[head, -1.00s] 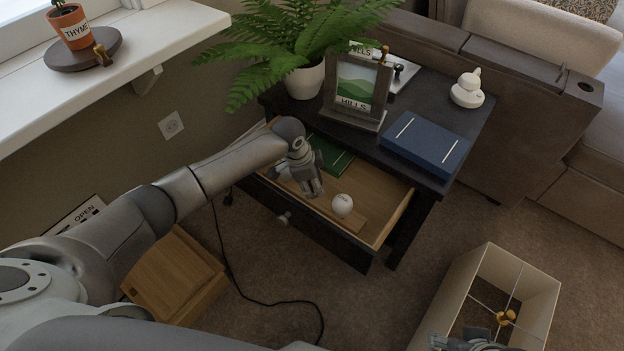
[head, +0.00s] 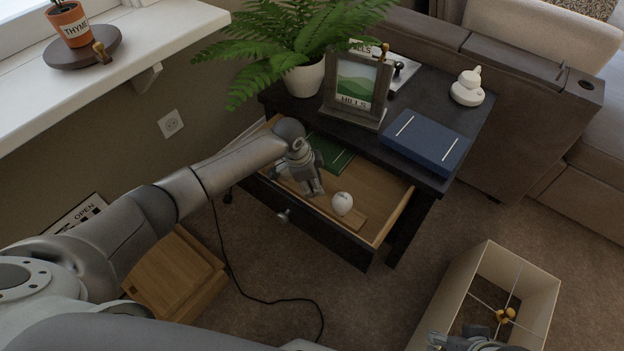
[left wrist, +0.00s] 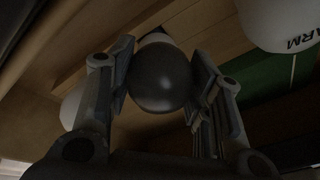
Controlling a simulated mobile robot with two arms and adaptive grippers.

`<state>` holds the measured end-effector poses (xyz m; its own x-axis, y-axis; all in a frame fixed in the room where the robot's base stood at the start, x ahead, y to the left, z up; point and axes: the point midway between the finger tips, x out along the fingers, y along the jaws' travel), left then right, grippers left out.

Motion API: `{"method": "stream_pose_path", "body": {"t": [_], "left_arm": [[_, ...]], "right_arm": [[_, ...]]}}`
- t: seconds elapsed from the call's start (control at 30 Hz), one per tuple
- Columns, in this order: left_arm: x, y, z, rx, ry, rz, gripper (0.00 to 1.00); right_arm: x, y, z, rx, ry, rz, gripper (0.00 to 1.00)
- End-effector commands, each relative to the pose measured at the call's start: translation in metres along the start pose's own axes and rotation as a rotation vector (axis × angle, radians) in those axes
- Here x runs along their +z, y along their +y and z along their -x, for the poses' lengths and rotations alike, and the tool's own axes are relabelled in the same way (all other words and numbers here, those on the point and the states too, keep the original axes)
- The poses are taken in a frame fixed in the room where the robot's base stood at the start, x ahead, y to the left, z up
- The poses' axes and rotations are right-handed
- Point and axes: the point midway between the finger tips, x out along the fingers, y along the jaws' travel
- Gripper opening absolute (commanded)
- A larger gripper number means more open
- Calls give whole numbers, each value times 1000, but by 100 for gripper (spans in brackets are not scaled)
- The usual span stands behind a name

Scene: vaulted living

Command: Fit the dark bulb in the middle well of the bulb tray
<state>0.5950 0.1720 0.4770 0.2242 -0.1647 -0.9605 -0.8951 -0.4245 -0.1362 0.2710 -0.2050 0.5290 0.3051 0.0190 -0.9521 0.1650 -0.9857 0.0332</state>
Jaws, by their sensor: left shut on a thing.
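My left gripper (head: 314,190) reaches down into the open drawer. In the left wrist view it is shut on the dark bulb (left wrist: 162,80), a dark round globe with a pale base pointing away from the camera. The wooden bulb tray (head: 352,219) lies in the drawer, just beyond the bulb in the wrist view. The middle well is hidden, and I cannot tell whether the base touches it. A white bulb (head: 342,204) stands on the tray right of the gripper. The wrist view shows white bulbs on both sides, one lettered (left wrist: 285,18). My right gripper (head: 465,342) is cut off at the bottom edge.
A green book (head: 333,155) lies at the drawer's back. The drawer wall (head: 395,216) bounds the right side. The dark tabletop above holds a picture frame (head: 357,88), a blue box (head: 425,142) and a potted fern (head: 304,80). A lampshade (head: 537,300) stands at lower right.

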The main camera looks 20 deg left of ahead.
Motion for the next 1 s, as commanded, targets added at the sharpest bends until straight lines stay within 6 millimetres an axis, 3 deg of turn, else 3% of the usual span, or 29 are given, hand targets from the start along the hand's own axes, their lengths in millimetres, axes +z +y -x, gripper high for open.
{"method": "stream_pose_path", "body": {"t": [0.47,0.5,0.67,1.0], "left_arm": [[1,1,-5,-1,1,0,23],[1,1,-5,-1,1,0,50],[1,1,-4,-1,1,0,71],[1,0,-4,-1,1,0,71]], "right_arm": [[0,0,0,0,0,0,51],[0,0,0,0,0,0,51],[0,0,0,0,0,0,51],[-2,0,0,1,5,0,51]]}}
